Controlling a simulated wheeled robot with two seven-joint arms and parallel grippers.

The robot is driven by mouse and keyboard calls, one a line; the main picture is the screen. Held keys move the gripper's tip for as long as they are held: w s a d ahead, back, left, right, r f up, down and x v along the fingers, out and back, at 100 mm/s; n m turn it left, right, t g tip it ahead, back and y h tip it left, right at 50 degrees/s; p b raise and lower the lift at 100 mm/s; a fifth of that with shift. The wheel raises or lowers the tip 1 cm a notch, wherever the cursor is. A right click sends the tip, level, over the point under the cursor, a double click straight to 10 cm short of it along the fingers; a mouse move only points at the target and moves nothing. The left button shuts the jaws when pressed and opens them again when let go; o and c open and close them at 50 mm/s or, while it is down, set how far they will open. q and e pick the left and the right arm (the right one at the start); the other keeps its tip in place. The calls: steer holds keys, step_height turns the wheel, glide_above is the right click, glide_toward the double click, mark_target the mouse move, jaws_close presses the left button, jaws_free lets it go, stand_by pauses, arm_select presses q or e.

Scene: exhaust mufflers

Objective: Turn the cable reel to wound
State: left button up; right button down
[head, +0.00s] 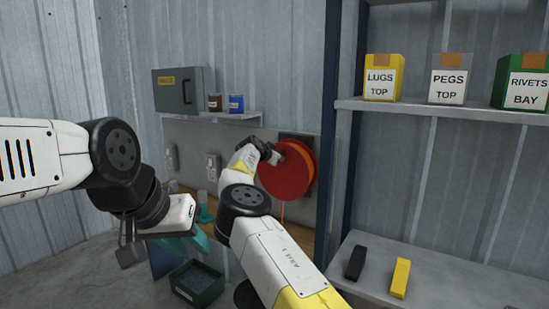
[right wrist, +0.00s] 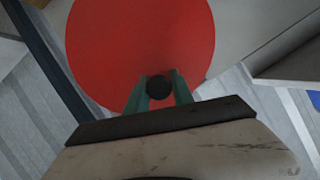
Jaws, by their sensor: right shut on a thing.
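The cable reel is a red disc (head: 285,172) with an orange rim, mounted on the grey wall panel in the middle of the head view. It fills the upper middle of the right wrist view (right wrist: 140,40). A black round knob (right wrist: 158,87) stands out near the disc's edge. My right gripper (right wrist: 158,90) has its green fingers on either side of the knob, shut on it. In the head view my right arm hides the knob and those fingers. My left gripper (head: 203,222) is apart from the reel, at the lower left; its green fingers appear spread and empty.
A grey cabinet (head: 180,90) and a small shelf with red (head: 215,102) and blue (head: 236,103) jars are up left. A dark green bin (head: 197,284) is below. A blue post (head: 327,130) and shelves with labelled boxes (head: 383,78) stand close at right.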

steer(key=shift+w+a, duration=0.1)
steer(key=shift+w, duration=0.05)
steer(key=shift+n, duration=0.3)
steer(key=c, duration=1.1)
jaws_free()
steer(key=shift+a, duration=0.1)
